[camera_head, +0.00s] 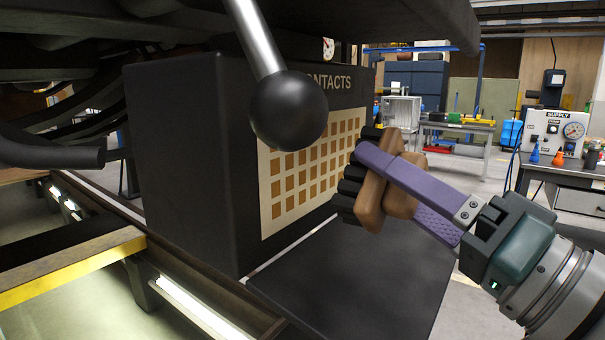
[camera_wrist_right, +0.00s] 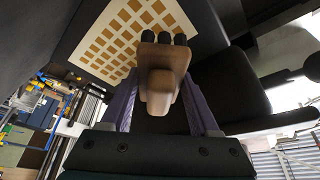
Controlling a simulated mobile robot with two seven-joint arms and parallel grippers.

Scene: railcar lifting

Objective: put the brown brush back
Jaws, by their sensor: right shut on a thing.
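The brown brush (camera_head: 372,197) has a brown body and a row of thick black bristle tufts (camera_head: 349,190). My right gripper (camera_head: 388,183) comes in from the right, its purple fingers shut on the brush body. In the right wrist view the brush (camera_wrist_right: 160,75) sits between the fingers (camera_wrist_right: 160,100), tufts pointing away from the gripper. The tufts face the tan panel of brown squares (camera_head: 300,180) on a black box marked "CONTACTS" (camera_head: 190,170). I cannot tell whether they touch it. My left gripper is not in view.
A black ball on a metal rod (camera_head: 289,110) hangs in front of the box. A flat dark plate (camera_head: 360,270) lies below the panel. A yellow-edged beam (camera_head: 70,270) is at the lower left. A supply unit (camera_head: 552,130) stands on a bench at the right.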

